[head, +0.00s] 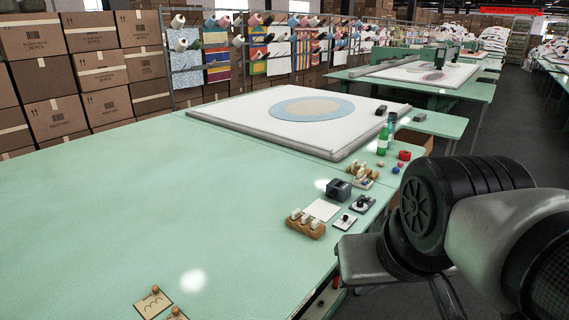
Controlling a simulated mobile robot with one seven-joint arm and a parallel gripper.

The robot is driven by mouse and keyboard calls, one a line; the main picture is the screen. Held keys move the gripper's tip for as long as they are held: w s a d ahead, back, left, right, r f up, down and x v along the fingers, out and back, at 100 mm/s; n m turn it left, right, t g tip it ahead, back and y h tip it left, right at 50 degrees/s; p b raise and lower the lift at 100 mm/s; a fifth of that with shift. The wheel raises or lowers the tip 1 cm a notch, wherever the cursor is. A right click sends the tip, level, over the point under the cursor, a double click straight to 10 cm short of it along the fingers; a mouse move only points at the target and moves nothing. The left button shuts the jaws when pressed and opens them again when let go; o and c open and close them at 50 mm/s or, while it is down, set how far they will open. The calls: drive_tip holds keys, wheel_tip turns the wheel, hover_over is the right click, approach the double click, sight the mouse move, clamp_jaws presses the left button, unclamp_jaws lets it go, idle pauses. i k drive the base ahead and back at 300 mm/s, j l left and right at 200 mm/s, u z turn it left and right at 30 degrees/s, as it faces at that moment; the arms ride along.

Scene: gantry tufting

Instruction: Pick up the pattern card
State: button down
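A tan card (153,302) with dark curved lines and a round wooden knob lies flat on the green table near the bottom edge of the head view. It looks like a pattern card. Beside it, a second wooden knob (177,314) shows on another tan piece, mostly cut off by the frame's bottom edge. I cannot tell which of the two the task names. Grey and black links of my arm fill the right side. My gripper is outside the view.
The green table (110,185) is widely clear around the cards. Along its right edge stand a wooden block with white pegs (305,223), a white sheet (321,209), a dark box (339,189) and a green bottle (383,138). A framed white cloth (260,125) lies behind.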

sight(360, 173)
drive_tip(key=z, duration=0.5)
drive_tip(key=u, duration=0.2)
drive_tip(key=i+l+u, duration=0.6)
drive_tip(key=u, duration=0.2)
drive_tip(key=i+l+u, duration=0.1)
drive_tip(key=l, duration=0.3)
drive_tip(key=i+l, duration=0.2)
drive_tip(key=l, duration=0.2)
drive_tip(key=i+l+u, duration=0.15)
drive_tip(key=l, duration=0.25)
drive_tip(key=i+l, duration=0.15)
drive_tip(key=l, duration=0.2)
drive_tip(key=i+l, duration=0.15)
drive_tip(key=l, duration=0.25)
drive_tip(key=i+l, duration=0.15)
drive_tip(key=l, duration=0.2)
drive_tip(key=i+l, duration=0.15)
drive_tip(key=l, duration=0.2)
drive_tip(key=i+l, duration=0.1)
drive_tip(key=l, duration=0.3)
drive_tip(key=i+l+u, duration=0.1)
drive_tip(key=l, duration=0.25)
drive_tip(key=i+l, duration=0.2)
drive_tip(key=l, duration=0.2)
